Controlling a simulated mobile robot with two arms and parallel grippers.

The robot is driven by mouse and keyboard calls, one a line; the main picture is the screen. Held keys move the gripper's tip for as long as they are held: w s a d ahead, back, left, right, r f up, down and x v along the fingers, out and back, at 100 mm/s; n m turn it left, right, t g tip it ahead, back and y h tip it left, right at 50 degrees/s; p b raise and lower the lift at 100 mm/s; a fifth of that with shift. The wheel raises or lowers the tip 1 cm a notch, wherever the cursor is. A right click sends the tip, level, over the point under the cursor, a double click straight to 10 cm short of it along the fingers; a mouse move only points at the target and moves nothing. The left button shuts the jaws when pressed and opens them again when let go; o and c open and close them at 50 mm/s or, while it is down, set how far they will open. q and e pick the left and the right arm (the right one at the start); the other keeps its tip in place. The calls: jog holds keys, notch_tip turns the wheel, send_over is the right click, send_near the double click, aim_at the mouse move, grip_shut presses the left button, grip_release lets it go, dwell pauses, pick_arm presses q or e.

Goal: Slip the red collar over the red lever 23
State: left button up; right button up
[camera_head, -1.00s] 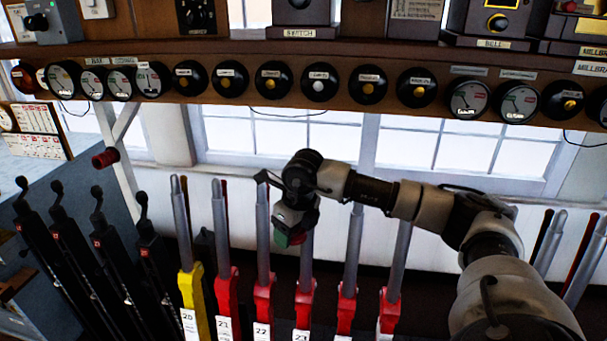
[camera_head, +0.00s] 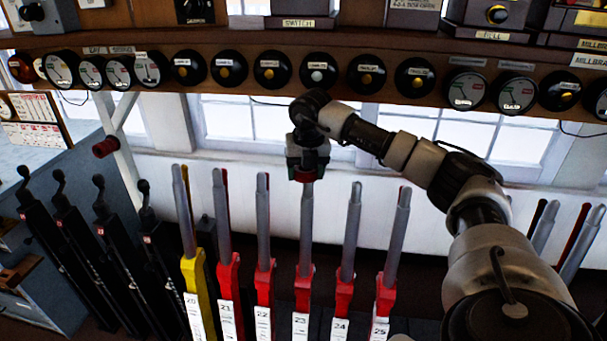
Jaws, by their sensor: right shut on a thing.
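The red lever 23 (camera_head: 303,289) stands upright in the row, with a bare grey steel handle (camera_head: 306,232) and a white number plate. My right gripper (camera_head: 307,171) points down directly above that handle and is shut on the red collar (camera_head: 307,177). The collar shows as a small dark red band under the jaws, in line with the handle's top end. The jaws and collar hide the handle's tip, so I cannot tell whether the collar is around it or just above or in front. My left gripper is not in view.
Red levers 22 (camera_head: 264,287) and 24 (camera_head: 344,293) stand close on either side, and yellow lever 20 (camera_head: 195,290) is further left. Black levers (camera_head: 75,235) stand at far left. A wooden shelf with round instruments (camera_head: 318,76) runs close above my gripper.

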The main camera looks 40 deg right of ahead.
aim_at(308, 185)
jog(key=shift+w+d+f, duration=0.3)
jog(key=shift+w+d, duration=0.3)
jog(key=shift+d, duration=0.1)
jog(key=shift+w+d+f, duration=0.25)
jog(key=shift+w+d, duration=0.3)
jog(key=shift+d, duration=0.2)
jog(key=shift+w+d+f, duration=0.3)
jog(key=shift+w+d, duration=0.3)
jog(key=shift+d, duration=0.1)
jog(key=shift+w+d, duration=0.1)
jog(key=shift+f, duration=0.45)
jog(key=shift+s+a+f+b, duration=0.1)
jog(key=shift+a+f+b, duration=0.05)
jog(key=shift+f+b, duration=0.6)
jog(key=shift+s+a+f+b, duration=0.15)
jog(key=shift+f+b, duration=0.25)
jog(key=shift+f, duration=0.55)
jog(key=shift+s+a+f+b, duration=0.1)
jog(key=shift+f+b, duration=0.5)
jog(key=shift+f, duration=0.25)
jog(key=o, duration=1)
jog(key=shift+o, duration=0.2)
